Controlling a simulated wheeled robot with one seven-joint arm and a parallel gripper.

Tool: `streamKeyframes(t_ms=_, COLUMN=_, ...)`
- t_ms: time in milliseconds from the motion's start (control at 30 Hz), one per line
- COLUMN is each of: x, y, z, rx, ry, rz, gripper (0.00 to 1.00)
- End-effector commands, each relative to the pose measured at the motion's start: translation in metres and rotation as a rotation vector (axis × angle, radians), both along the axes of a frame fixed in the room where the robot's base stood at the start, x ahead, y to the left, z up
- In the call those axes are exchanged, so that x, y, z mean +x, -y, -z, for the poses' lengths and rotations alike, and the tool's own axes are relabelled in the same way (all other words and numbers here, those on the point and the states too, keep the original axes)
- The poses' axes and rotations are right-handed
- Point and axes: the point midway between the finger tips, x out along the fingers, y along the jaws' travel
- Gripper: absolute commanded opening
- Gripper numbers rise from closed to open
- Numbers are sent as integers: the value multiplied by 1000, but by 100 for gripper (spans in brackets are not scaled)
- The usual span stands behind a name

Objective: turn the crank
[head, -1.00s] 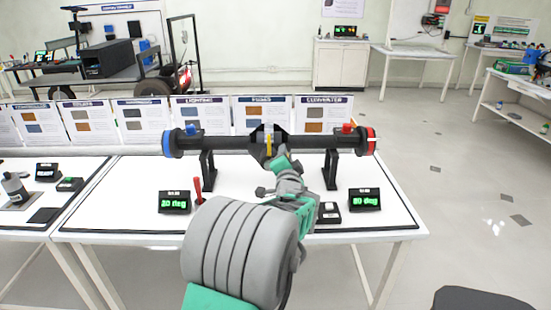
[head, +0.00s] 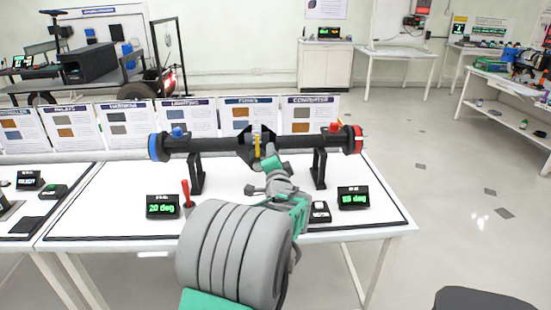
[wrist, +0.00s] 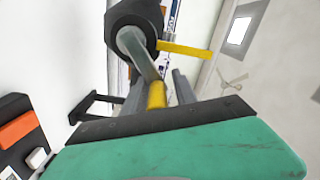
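The crank sits on a long dark horizontal shaft (head: 212,143), at its black middle hub (head: 246,152). In the wrist view the hub (wrist: 135,22) is at the top, with a grey crank arm (wrist: 140,52) coming down from it to a yellow handle (wrist: 157,94). A yellow pointer (wrist: 186,50) sticks out to the right of the hub; it shows upright in the head view (head: 257,146). My gripper (head: 270,165) is at the hub's front. Its two grey fingers lie close on either side of the handle and look shut on it; the handle's far end is partly hidden.
Black stands (head: 318,168) hold the shaft over a white table (head: 110,220). A left display (head: 163,206) reads 20 deg; a right display (head: 353,198) has digits hard to read. A red lever (head: 186,192) stands beside the left display. Printed cards (head: 187,118) line the back.

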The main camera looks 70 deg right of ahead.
Motion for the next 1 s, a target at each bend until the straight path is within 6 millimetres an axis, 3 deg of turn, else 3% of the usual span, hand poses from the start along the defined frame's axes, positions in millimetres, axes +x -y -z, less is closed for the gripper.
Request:
streamKeyframes(t_ms=367, x=-6, y=-2, z=4, rx=7, ry=-4, rz=10, gripper=41)
streamKeyframes(t_ms=733, x=-31, y=-63, z=3, rx=3, ry=-2, rz=8, gripper=41)
streamKeyframes(t_ms=1000, x=-33, y=-72, z=4, rx=6, ry=-2, rz=4, gripper=41)
